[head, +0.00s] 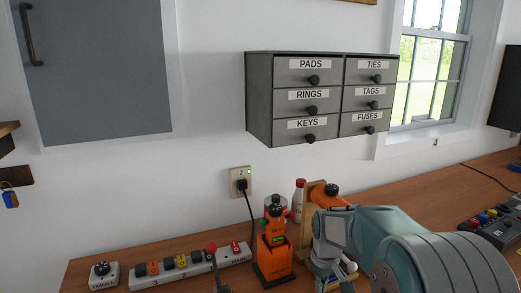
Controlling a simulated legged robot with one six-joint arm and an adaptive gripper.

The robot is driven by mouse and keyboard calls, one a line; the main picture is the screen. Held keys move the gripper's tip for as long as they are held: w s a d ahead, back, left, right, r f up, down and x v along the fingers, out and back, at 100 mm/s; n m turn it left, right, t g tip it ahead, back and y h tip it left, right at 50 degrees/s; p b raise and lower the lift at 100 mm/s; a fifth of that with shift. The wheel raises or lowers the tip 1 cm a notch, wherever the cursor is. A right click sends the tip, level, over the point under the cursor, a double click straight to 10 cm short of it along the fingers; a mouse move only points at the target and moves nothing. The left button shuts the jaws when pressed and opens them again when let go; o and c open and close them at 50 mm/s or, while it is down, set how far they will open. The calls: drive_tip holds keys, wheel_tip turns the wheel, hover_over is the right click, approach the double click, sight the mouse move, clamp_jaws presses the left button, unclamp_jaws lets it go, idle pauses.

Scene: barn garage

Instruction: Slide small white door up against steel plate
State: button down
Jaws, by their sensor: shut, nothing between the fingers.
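I cannot pick out a small white door or a steel plate with certainty in the head view. My gripper (337,277) is low in the picture, right of the middle, at the end of my teal and grey arm. It is over the wooden bench, just right of an orange device (275,251). Its fingers are small and partly hidden by the arm and the lower picture edge. They look shut, and I see nothing held. A small white piece shows beside the fingers, but I cannot tell what it is.
A labelled grey drawer unit (259,100) hangs on the wall. A grey panel with a handle (90,70) is at upper left. The bench (185,245) carries a power strip (190,267), a timer box (104,275), a red-capped bottle (298,203) and a control box (490,228).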

drive_tip(key=shift+f, duration=1.8)
drive_tip(key=shift+r, duration=0.25)
idle(0.5)
drive_tip(key=shift+s+d+f, duration=0.1)
drive_tip(key=shift+s+d, duration=0.2)
drive_tip(key=shift+s, duration=0.4)
drive_tip(key=shift+s+d, duration=0.25)
drive_tip(key=shift+s, duration=0.4)
idle(1.4)
drive_tip(key=shift+w+a, duration=0.2)
drive_tip(key=shift+w, duration=0.4)
drive_tip(key=shift+r, duration=0.2)
wheel_tip(320, 180, up, 8)
idle(0.9)
drive_tip(key=shift+f, duration=0.15)
